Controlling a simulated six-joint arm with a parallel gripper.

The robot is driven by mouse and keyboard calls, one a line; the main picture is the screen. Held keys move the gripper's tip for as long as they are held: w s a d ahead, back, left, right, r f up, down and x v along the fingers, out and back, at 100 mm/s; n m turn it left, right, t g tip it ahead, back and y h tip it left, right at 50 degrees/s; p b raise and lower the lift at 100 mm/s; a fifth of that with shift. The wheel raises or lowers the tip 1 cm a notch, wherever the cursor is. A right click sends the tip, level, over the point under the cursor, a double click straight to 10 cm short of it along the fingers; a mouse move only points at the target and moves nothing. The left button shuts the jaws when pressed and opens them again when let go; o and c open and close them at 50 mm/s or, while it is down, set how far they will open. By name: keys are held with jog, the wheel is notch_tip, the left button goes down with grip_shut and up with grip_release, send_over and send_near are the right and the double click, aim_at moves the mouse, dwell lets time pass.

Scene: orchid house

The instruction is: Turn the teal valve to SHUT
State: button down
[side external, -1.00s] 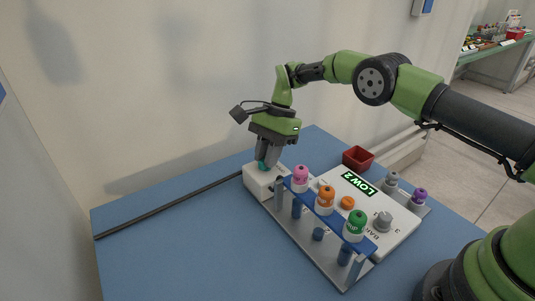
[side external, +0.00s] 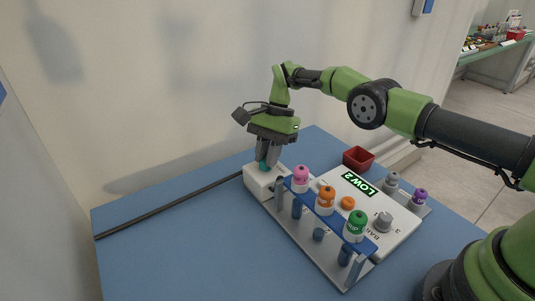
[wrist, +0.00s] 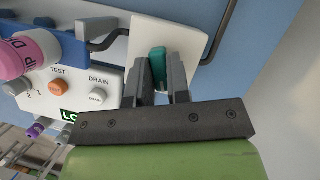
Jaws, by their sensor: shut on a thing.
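The teal valve (wrist: 158,66) sits on a white block (side external: 259,182) at the left end of the panel. My gripper (side external: 265,163) points down over the block with its fingers on either side of the valve. In the wrist view the grey fingers of my gripper (wrist: 159,78) are shut on the teal handle. The handle's lower part shows between the fingers in the side view (side external: 263,166). No SHUT or OPEN marking can be read on the block in either view.
A rack with pink (side external: 300,177), orange (side external: 326,199) and green (side external: 355,225) capped bottles stands close to the right of the valve. The panel display (side external: 358,183) reads LOW 2. A red bin (side external: 358,158) stands behind. A dark hose (side external: 170,205) runs left; the blue table's left part is clear.

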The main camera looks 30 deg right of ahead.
jog(key=c, duration=1.1)
grip_release()
jog(key=shift+m, duration=0.4)
